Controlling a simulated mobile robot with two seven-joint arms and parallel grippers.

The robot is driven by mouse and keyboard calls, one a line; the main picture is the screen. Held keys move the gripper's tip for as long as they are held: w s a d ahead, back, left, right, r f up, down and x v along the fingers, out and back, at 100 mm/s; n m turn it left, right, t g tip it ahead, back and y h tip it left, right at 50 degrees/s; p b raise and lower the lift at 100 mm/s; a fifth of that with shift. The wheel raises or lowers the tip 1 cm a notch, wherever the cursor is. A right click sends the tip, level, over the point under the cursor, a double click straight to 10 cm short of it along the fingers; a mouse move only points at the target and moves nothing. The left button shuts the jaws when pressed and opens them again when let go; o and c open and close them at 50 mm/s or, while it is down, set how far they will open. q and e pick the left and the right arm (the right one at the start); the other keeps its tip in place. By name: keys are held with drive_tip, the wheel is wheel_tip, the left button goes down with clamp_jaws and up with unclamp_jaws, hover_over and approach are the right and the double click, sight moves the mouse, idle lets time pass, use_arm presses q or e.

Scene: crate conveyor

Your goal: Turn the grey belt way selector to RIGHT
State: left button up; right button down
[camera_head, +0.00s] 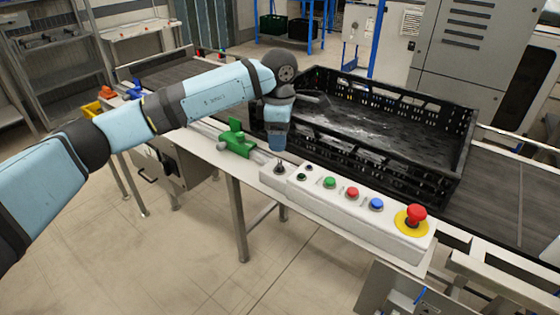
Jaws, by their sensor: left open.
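The control panel (365,217) is a pale strip along the front of the conveyor. At its left end a small dark selector knob (279,169) stands on a grey box; its setting is too small to read. Two smaller dark knobs sit just right of it. My left gripper (278,149) points down, open and empty, just above the selector. I cannot tell whether its fingers touch the knob. My right gripper is out of view.
Green (330,182), red (352,193) and blue (376,204) buttons and a red emergency stop (416,214) line the panel. A black crate (400,165) sits on the belt behind. A green clamp-like part (237,140) is left of the panel.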

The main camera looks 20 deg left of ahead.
sight(279, 163)
use_arm(q)
wheel_tip(279, 163, down, 8)
drive_tip(key=shift+r, duration=0.1)
drive_tip(key=shift+c, duration=0.4)
drive_tip(key=c, duration=0.9)
drive_tip(key=shift+o, duration=0.2)
